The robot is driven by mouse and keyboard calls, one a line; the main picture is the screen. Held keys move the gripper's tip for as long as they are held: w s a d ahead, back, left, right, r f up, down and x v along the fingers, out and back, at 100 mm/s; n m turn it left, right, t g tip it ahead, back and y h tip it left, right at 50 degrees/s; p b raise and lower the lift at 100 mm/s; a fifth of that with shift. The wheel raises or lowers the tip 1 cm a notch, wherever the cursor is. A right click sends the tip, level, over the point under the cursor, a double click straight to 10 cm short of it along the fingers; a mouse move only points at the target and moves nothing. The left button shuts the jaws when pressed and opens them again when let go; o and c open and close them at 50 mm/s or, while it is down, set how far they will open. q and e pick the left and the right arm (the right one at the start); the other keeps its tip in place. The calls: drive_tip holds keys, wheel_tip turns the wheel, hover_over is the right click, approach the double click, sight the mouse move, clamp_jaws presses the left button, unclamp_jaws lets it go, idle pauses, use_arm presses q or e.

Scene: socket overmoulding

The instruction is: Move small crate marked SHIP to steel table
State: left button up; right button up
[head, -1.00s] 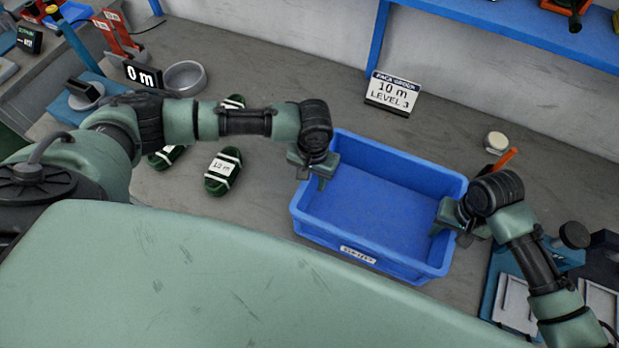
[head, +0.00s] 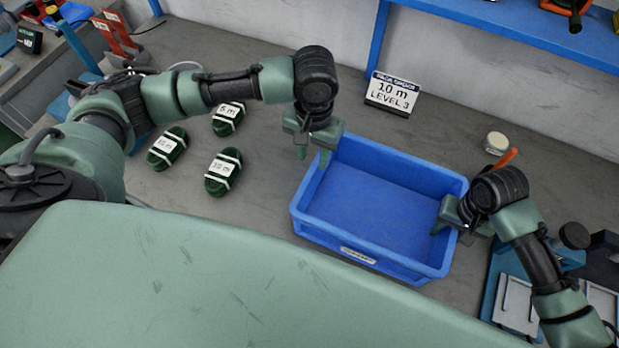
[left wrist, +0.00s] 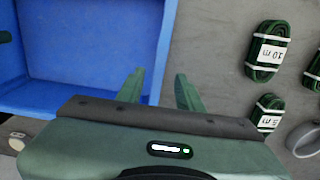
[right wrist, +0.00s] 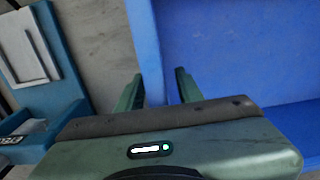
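A blue crate (head: 322,236) with a small white label, too blurred to read, stands empty on the grey worktop. My left gripper (head: 312,153) is open and empty above the crate's left rim, near its far left corner; the left wrist view shows the rim (left wrist: 158,60) between and beyond its fingers. My right gripper (head: 445,222) is at the crate's right wall. In the right wrist view its fingers (right wrist: 160,88) are apart, one on each side of the wall, with gaps visible. I cannot make out a steel table or a SHIP marking.
Several green coils with white labels (head: 223,172) lie left of the crate. A "10 m LEVEL 3" sign (head: 391,93) stands behind it. A round tin (head: 497,143) and blue fixture (head: 508,290) are to the right. A blue shelf (head: 500,32) runs along the back.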

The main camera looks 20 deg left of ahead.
wheel_tip(320, 180, up, 11)
drive_tip(key=shift+f, duration=0.15)
idle(0.7)
